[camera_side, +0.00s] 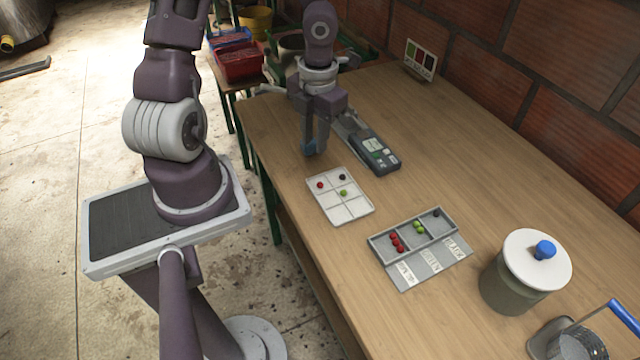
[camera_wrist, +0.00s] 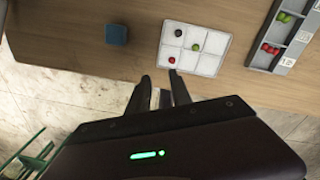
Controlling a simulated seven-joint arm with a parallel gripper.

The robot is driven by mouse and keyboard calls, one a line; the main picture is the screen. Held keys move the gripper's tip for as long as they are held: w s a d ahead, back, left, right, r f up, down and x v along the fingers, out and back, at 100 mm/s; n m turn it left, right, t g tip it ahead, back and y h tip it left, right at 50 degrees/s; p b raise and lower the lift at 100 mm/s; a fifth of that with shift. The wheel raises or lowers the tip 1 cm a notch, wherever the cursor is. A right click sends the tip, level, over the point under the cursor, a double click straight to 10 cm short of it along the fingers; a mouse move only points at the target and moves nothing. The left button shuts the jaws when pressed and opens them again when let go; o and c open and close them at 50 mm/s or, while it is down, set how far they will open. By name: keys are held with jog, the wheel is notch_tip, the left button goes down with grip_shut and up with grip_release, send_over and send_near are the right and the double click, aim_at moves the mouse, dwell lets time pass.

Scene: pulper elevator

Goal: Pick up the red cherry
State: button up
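The red cherry (camera_side: 320,185) is a small red ball in a left cell of the white gridded tray (camera_side: 352,210). It also shows in the wrist view (camera_wrist: 172,60), just beyond my fingertips. A green cherry (camera_side: 343,193) and a dark cherry (camera_side: 342,177) sit in other cells of this tray. My gripper (camera_wrist: 159,75) is open, with a clear gap between its two dark fingers and nothing held. In the side view my gripper (camera_side: 316,140) points down beside the tray's far edge, apart from the red cherry.
A grey sorting tray (camera_side: 432,262) with labelled compartments holds red, green and dark cherries. A blue block (camera_wrist: 116,34) lies left of the tray. A dark handheld device (camera_side: 375,152), a lidded jar (camera_side: 515,285) and a small colour card (camera_side: 420,58) stand on the table.

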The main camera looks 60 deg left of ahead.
aim_at(320, 183)
jog(key=f+m, duration=0.1)
jog(key=f+m+h, duration=0.1)
jog(key=m, duration=0.1)
jog(key=w+d+f+m, duration=0.1)
jog(key=f, duration=0.1)
jog(key=shift+f+h, duration=0.1)
jog(key=shift+h, duration=0.2)
jog(key=f, duration=0.6)
jog(key=shift+s+d+f, duration=0.2)
jog(key=shift+s+d, duration=0.2)
grip_shut()
